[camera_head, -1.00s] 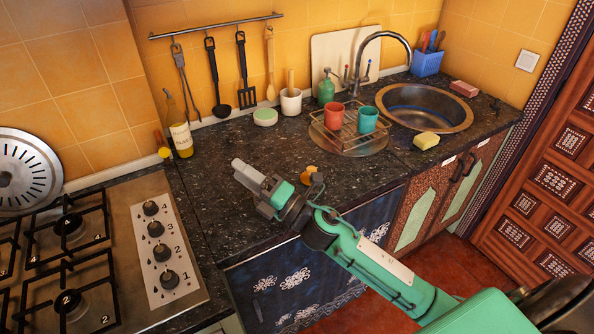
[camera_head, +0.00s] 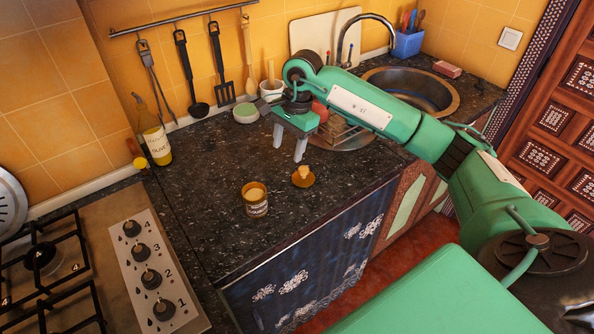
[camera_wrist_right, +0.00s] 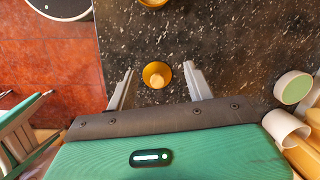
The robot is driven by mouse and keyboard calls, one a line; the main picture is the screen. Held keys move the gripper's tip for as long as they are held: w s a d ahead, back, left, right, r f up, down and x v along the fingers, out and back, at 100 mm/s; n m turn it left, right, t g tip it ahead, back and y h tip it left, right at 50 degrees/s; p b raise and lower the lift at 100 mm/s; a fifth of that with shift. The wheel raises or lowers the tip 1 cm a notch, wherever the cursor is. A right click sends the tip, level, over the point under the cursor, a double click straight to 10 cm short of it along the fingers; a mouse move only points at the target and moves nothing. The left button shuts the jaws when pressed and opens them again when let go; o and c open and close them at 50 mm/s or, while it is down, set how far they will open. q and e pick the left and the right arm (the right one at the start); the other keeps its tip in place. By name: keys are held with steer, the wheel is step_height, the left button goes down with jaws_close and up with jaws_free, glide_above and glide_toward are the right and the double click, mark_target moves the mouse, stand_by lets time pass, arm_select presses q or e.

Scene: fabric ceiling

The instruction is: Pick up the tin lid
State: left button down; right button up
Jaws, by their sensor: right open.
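The tin lid (camera_head: 303,180), a small amber disc with a pale knob on top, lies flat on the dark speckled counter near its front edge. The open tin (camera_head: 255,204), amber with a label, stands apart to its left. My right gripper (camera_head: 288,151) points down above the counter, open and empty, just behind the lid in the head view. In the right wrist view the lid (camera_wrist_right: 157,75) appears between the two spread fingers, not visibly touched; part of the tin (camera_wrist_right: 152,2) shows at the top edge. My left gripper is not in view.
An oil bottle (camera_head: 155,138) stands at the back left, beside the gas hob (camera_head: 92,230). A green-topped round dish (camera_head: 245,113) sits near the wall. The sink (camera_head: 412,88) is at the right, with the rack partly behind my arm. Counter left of the tin is clear.

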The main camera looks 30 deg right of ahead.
steer(key=d+r+h, duration=0.2)
steer(key=d, duration=0.2)
steer(key=p, duration=0.2)
glide_above(304, 168)
steer(key=f, duration=0.8)
steer(key=shift+s+a+f, duration=0.15)
steer(key=shift+a+f, duration=0.05)
steer(key=shift+f+p, duration=0.55)
steer(key=shift+p, duration=0.05)
step_height(304, 168, down, 3)
steer(key=shift+f+p, duration=0.15)
steer(key=shift+p, duration=0.7)
steer(key=shift+f, duration=0.5)
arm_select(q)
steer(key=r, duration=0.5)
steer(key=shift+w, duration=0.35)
arm_select(e)
steer(key=c, duration=1.1)
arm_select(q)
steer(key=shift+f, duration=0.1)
arm_select(e)
steer(key=shift+d+r, duration=0.1)
steer(key=shift+r, duration=0.05)
